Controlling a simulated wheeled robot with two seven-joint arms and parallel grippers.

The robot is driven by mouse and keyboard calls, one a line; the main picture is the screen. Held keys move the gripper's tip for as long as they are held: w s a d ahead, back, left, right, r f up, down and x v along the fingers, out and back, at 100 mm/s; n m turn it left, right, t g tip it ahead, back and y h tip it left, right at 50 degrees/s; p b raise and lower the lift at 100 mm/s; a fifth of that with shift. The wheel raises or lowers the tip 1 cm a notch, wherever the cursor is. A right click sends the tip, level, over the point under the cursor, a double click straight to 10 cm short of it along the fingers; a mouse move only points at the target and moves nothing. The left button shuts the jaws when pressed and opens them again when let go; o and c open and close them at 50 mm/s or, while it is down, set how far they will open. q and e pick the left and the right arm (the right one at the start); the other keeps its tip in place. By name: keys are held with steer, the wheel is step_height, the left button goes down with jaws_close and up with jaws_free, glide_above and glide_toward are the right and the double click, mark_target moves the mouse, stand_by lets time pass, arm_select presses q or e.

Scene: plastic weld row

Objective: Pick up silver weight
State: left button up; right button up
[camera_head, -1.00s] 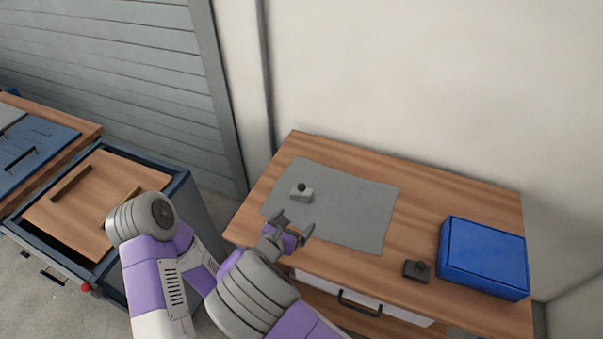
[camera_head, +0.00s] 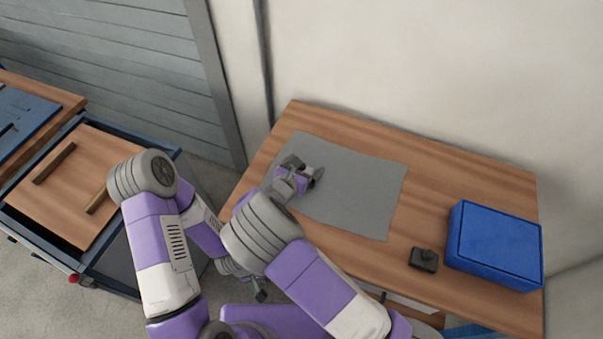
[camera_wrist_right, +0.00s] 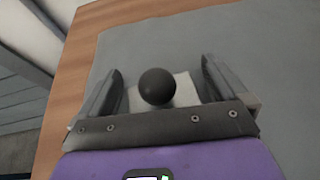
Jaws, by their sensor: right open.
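The silver weight (camera_wrist_right: 183,92) is a pale block with a round black knob (camera_wrist_right: 157,86) on top. In the right wrist view it sits on the grey mat between the two fingers of my right gripper (camera_wrist_right: 160,88), with a gap on each side. In the head view my right gripper (camera_head: 305,169) is over the mat's left part and hides the weight. The right gripper is open, with nothing held. My left gripper (camera_head: 261,294) shows small and dark below the table's front edge, partly behind my arm; its jaws are unclear.
The grey mat (camera_head: 355,195) lies on the wooden table (camera_head: 450,165). A dark knobbed block (camera_head: 424,260) stands near the front edge, beside a blue box (camera_head: 495,245). A cart (camera_head: 75,180) with wooden strips stands at left. The mat's right part is clear.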

steer(key=shift+w+r, duration=0.1)
steer(key=c, duration=1.4)
